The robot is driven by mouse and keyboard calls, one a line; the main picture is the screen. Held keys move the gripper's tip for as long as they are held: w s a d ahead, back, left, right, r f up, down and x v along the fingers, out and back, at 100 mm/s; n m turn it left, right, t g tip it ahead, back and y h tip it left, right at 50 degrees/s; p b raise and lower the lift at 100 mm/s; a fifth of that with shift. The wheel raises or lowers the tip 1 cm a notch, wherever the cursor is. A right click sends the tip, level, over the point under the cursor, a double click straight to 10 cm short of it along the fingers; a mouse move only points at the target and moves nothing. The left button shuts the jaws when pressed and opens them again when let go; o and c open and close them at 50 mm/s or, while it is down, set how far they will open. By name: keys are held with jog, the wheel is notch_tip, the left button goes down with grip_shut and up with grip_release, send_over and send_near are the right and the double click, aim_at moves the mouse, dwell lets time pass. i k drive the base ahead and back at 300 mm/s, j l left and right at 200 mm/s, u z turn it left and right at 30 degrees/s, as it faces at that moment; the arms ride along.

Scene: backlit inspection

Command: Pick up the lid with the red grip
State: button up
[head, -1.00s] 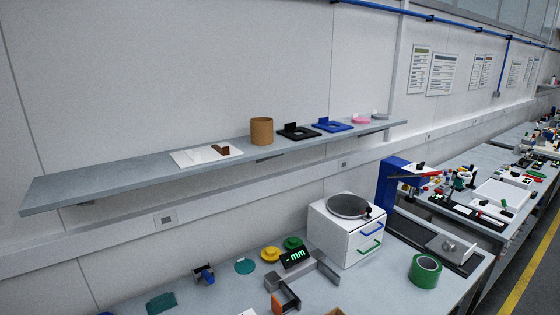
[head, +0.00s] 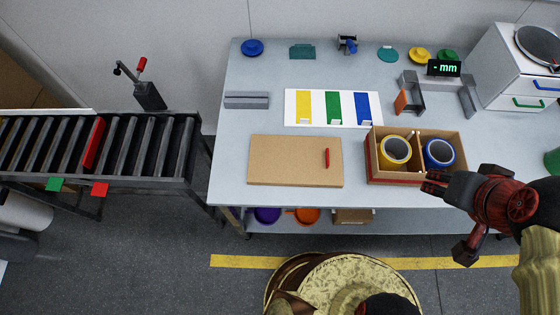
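The lid (head: 285,163) is a flat tan rectangular panel with a narrow red grip (head: 326,158) near its right end. It lies flat at the front of the grey workbench in the head view. I cannot tell whether anything is under it. My gripper (head: 433,184) is to the right of the lid, apart from it, at the front right corner of the tape box. Its dark fingers point left. They are small, and I cannot tell how far apart they are. Nothing clearly shows between them.
A cardboard box (head: 416,178) with a yellow and a blue tape roll stands between lid and gripper. Behind the lid lie a white sheet with coloured stripes (head: 332,108) and a grey block (head: 246,100). A roller conveyor (head: 125,150) is left of the bench (head: 228,185).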

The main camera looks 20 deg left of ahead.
aim_at(275, 160)
jog(key=u, duration=1.3)
jog(key=z, duration=1.45)
jog(key=u, duration=1.45)
